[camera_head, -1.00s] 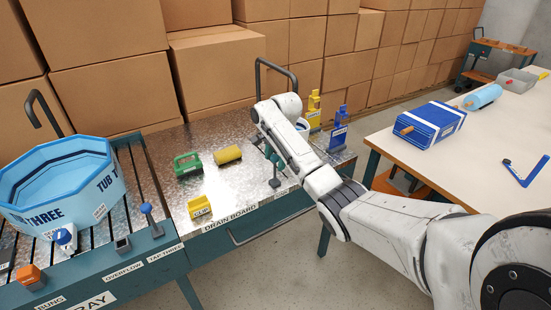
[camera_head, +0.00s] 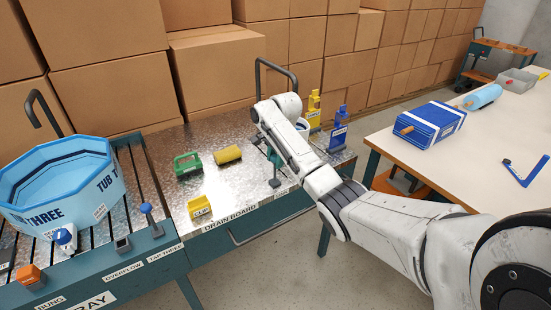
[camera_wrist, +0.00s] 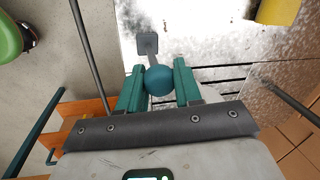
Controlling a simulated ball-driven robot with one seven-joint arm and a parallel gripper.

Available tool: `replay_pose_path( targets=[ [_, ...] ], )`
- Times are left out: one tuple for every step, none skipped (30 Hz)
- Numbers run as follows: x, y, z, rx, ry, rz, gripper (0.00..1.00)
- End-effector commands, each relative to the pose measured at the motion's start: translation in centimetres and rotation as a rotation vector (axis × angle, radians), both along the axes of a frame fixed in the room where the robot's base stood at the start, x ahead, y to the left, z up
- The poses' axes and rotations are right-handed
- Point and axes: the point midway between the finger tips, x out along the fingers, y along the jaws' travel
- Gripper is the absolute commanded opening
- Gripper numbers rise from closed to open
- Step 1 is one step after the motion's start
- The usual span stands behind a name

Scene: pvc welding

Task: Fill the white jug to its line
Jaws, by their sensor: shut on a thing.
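My gripper (camera_wrist: 159,86) has its green fingers shut on a round blue-teal knob (camera_wrist: 159,80) on a short stem with a grey square foot (camera_wrist: 148,43). In the head view my gripper (camera_head: 272,158) is at the right part of the drain board (camera_head: 245,195), just above a small dark post (camera_head: 275,182). A white round rim (camera_head: 302,125), perhaps the white jug, shows behind my arm. Most of it is hidden, so its line and water level cannot be seen.
A blue tub (camera_head: 60,190) stands at left. A green clamp-like thing (camera_head: 187,163), a yellow cylinder (camera_head: 228,154) and a yellow clip block (camera_head: 200,206) lie on the board. Yellow (camera_head: 314,108) and blue (camera_head: 339,130) stands rise behind my arm. A white table (camera_head: 480,150) is at right.

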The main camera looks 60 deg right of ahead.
Motion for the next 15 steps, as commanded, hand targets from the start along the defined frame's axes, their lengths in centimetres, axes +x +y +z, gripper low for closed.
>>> replay_pose_path(
  targets=[
    [0.01, 0.02, 0.02, 0.0, -0.001, 0.0, 0.0],
    [0.01, 0.05, 0.04, -0.001, -0.003, 0.001, 0.0],
    [0.02, 0.11, 0.07, -0.004, -0.009, 0.001, 0.0],
    [0.04, 0.18, 0.12, -0.007, -0.018, 0.003, 0.0],
    [0.04, 0.26, 0.15, -0.011, -0.027, 0.004, 0.0],
    [-0.04, 0.36, 0.1, -0.018, -0.04, 0.004, 0.0],
    [-0.05, 0.38, 0.14, -0.026, -0.052, 0.004, 0.0],
    [-0.09, 0.44, 0.12, -0.03, -0.062, 0.004, 0.0],
    [-0.2, 0.45, 0.07, -0.039, -0.074, 0.003, 0.0],
    [-0.24, 0.43, 0.09, -0.045, -0.082, 0.003, 0.0],
    [-0.3, 0.45, 0.05, -0.05, -0.088, 0.003, 0.0],
    [-0.38, 0.45, -0.01, -0.054, -0.094, 0.003, 0.0],
    [-0.41, 0.42, -0.02, -0.056, -0.098, 0.002, 0.0],
    [-0.42, 0.39, -0.04, -0.059, -0.1, 0.001, 0.0],
    [-0.43, 0.37, -0.06, -0.06, -0.1, 0.002, 0.0]
  ],
)
